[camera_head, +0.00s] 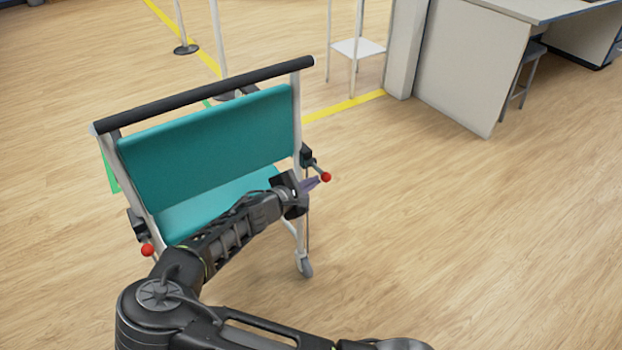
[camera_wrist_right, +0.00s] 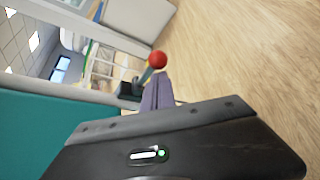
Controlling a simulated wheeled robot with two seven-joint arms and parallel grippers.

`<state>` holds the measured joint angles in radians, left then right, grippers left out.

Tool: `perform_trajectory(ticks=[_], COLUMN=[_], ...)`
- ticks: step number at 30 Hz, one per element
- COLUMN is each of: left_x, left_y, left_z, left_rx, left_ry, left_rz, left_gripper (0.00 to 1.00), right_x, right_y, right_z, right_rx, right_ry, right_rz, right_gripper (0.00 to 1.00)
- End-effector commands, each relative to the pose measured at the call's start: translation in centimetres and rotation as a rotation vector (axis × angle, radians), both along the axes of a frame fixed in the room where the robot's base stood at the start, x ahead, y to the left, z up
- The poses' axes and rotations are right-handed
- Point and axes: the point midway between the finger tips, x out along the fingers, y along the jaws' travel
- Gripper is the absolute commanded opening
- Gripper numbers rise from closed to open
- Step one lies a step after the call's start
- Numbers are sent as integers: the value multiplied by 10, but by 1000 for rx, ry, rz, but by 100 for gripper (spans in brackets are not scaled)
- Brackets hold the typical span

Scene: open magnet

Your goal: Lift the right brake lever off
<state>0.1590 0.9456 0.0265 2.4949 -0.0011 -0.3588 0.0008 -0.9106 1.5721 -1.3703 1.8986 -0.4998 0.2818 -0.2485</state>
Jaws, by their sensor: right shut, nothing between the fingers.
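The right brake lever (camera_head: 326,177) has a red ball end and sits on the right side post of a teal wheeled chair (camera_head: 215,142). My right gripper (camera_head: 313,184) is shut and empty, its purple fingertips just left of and slightly below the red ball. In the right wrist view the red ball (camera_wrist_right: 157,59) stands just beyond the tips of the fingers (camera_wrist_right: 157,92), with the lever's dark mount (camera_wrist_right: 129,90) to the left. I cannot tell whether the fingers touch the lever. My left gripper is not in view.
The left brake lever's red ball (camera_head: 148,250) shows on the chair's other side. A black push bar (camera_head: 205,95) runs across the chair's top. A caster (camera_head: 305,267) stands below the right post. The wooden floor to the right is clear up to a desk (camera_head: 465,65).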

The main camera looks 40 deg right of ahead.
Motion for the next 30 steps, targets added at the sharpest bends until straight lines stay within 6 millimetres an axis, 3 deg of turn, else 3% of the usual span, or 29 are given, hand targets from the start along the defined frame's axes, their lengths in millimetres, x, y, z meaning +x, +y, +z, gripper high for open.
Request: perform_trajectory(ticks=[1,3,10,30], left_x=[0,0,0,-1], left_y=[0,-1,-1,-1], left_z=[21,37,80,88], left_rx=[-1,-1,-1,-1], left_ry=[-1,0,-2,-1], left_rz=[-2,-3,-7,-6], left_gripper=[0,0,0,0], right_x=[0,0,2,4], right_y=[-1,-1,-1,0], right_z=[13,18,28,28], right_rx=[4,6,10,7], right_ry=[30,80,259,325], right_rz=[-2,-3,-3,0], right_gripper=[0,0,0,0])
